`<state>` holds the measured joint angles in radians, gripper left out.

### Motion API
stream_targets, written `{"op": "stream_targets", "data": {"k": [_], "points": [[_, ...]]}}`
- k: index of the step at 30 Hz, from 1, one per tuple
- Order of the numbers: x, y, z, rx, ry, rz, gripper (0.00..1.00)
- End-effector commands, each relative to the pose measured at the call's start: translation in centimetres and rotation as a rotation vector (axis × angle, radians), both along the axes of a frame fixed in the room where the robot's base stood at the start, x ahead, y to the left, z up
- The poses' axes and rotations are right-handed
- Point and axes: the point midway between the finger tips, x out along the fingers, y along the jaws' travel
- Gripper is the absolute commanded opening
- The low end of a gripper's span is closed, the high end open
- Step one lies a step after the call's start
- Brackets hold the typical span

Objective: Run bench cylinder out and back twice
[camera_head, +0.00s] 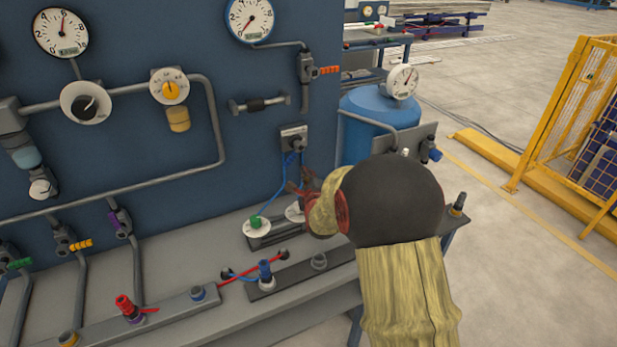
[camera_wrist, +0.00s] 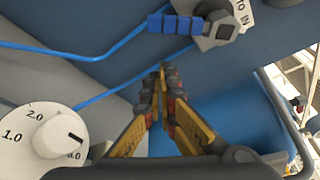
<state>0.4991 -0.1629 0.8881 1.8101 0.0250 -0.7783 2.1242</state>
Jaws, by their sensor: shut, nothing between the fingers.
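My gripper (camera_head: 300,186) is at the right of the bench, close to the blue panel, with its fingers pointing toward the panel. In the wrist view the fingertips (camera_wrist: 161,70) meet and hold nothing. Just beyond them is a valve with a blue lever (camera_wrist: 176,24) on a grey hexagonal hub, partly cut off by the top edge. A grey valve block (camera_head: 293,137) with blue hoses shows on the panel above the gripper. A low dark unit with a green-capped dial (camera_head: 256,225) sits on the bench left of my gripper. I cannot tell which part is the bench cylinder.
A white numbered knob (camera_wrist: 46,136) is left of the fingers in the wrist view. Blue hoses (camera_wrist: 110,50) run close to them. A blue tank (camera_head: 372,118) stands behind my arm. A blue fitting (camera_head: 265,272) and red fitting (camera_head: 126,305) stand on the bench.

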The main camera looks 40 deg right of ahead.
Motion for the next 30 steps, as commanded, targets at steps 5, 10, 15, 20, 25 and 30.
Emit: {"op": "stream_targets", "data": {"k": [5, 10, 15, 20, 25, 30], "points": [[-1.9, 1.3, 0.6, 0.000, -0.001, 0.002, 0.00], [-4.7, 2.8, 1.3, 0.000, -0.001, 0.001, 0.00], [-7.0, 4.0, 1.7, 0.000, -0.001, 0.001, 0.00], [-8.1, 4.6, 1.8, 0.000, 0.000, 0.001, 0.00], [-8.3, 4.7, 1.8, 0.000, -0.001, 0.001, 0.00], [-8.3, 4.7, 1.8, 0.000, -0.001, 0.001, 0.00]]}}
